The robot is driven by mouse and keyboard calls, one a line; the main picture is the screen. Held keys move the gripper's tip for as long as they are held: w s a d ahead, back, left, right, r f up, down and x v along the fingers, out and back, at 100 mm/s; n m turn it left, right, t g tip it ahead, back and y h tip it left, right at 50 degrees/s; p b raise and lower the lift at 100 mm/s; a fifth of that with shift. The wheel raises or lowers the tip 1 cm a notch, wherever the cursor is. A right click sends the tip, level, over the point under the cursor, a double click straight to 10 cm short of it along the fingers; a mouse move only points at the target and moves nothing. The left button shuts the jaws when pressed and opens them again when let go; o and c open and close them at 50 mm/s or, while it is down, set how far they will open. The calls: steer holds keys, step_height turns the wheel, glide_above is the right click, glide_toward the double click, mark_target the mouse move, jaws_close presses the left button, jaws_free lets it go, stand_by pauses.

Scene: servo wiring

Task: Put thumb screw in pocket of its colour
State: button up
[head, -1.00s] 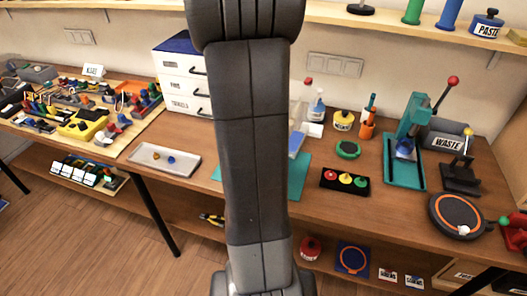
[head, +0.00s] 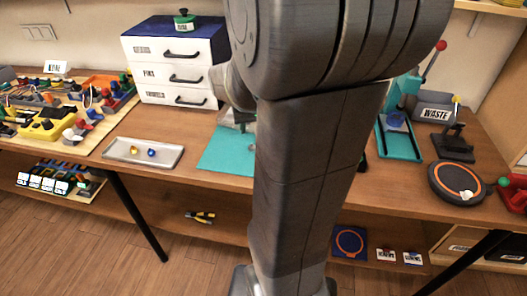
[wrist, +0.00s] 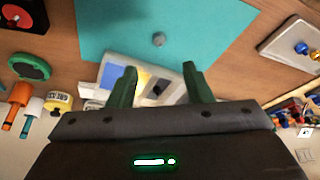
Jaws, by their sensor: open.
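Two small knobs lie in a shallow grey tray (head: 115,148): a yellow one (head: 134,150) and a blue one (head: 152,152). They look like thumb screws. In the wrist view they show in the tray at the upper right, beyond my gripper. My gripper (wrist: 160,68) has its two green fingers apart, with nothing between them. A small grey piece (wrist: 158,40) lies on the mat ahead of the fingers. I cannot make out a pocket matching either colour. In the head view my arm hides much of the bench.
A white, blue and yellow flat item (wrist: 120,73) lies below the fingers. A black holder with a red knob (wrist: 22,14) and a green disc (wrist: 30,66) are at left. White drawers (head: 165,70) stand behind the mat. A wiring board (head: 60,115) fills the bench's left end.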

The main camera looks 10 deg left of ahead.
steer(key=x, duration=0.7)
steer(key=shift+w+f, duration=0.2)
steer(key=shift+f, duration=0.05)
steer(key=w+f, duration=0.2)
steer(key=f, duration=0.1)
steer(key=shift+w+a+f, duration=0.15)
steer(key=shift+w+a, duration=0.05)
steer(key=shift+a, duration=0.2)
steer(key=shift+w+a+f, duration=0.1)
steer(key=shift+w+f, duration=0.1)
steer(key=shift+f, duration=0.35)
jaws_close()
